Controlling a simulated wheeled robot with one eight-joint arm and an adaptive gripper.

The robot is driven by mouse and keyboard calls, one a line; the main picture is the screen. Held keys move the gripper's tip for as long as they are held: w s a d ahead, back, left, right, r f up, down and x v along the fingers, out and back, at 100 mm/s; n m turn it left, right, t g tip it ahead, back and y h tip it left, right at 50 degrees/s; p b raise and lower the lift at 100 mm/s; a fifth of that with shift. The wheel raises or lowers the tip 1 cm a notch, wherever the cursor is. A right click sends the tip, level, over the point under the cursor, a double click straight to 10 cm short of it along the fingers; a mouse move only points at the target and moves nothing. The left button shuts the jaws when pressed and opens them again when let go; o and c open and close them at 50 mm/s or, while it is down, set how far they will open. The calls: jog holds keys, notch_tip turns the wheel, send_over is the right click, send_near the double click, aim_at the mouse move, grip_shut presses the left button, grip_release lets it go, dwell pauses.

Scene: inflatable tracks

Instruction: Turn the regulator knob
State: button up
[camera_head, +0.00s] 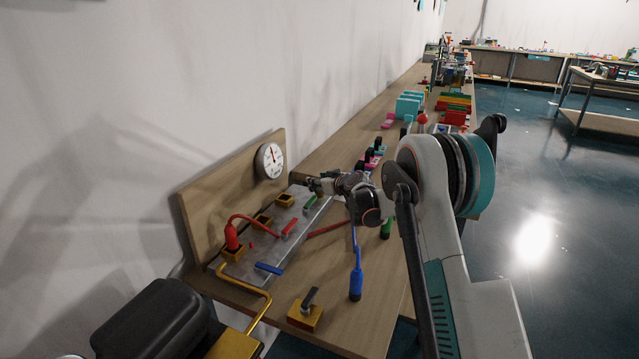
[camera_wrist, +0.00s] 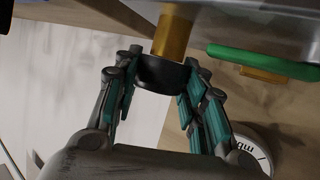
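The regulator knob (camera_wrist: 162,75) is a dark round cap on a brass stem (camera_wrist: 174,35) in the wrist view. My gripper (camera_wrist: 160,82) has one finger on each side of the knob, both very close to it. I cannot tell whether the finger pads press on it. In the head view my gripper (camera_head: 316,186) is at the far right end of the grey metal plate (camera_head: 245,268), and the knob cannot be made out there. A round white gauge (camera_head: 270,160) is mounted on the wooden backboard; part of it shows in the wrist view (camera_wrist: 252,148).
The plate carries a red plug with a hose (camera_head: 232,238), a red handle (camera_head: 290,228), a blue handle (camera_head: 269,268) and a green handle (camera_wrist: 262,62) beside the knob. A brass block with a black lever (camera_head: 305,316) stands on the bench front.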

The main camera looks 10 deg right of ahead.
jog(key=shift+m+h, duration=0.5)
jog(key=shift+h, duration=0.2)
jog(key=shift+a+m+t+h+p, duration=0.1)
jog(key=shift+m+t+h+p, duration=0.35)
jog(key=shift+m+h, duration=1.3)
jog(key=shift+m+g+h+p, duration=0.35)
jog(key=shift+m+g+h, duration=0.2)
jog(key=shift+m+h, duration=1.45)
jog(key=shift+m+g+h, duration=0.25)
jog(key=shift+g+h, duration=0.05)
jog(key=shift+h, duration=0.35)
jog(key=shift+f, duration=0.1)
jog(key=o, duration=1.1)
jog(key=shift+c, duration=0.2)
jog(key=v, duration=1.2)
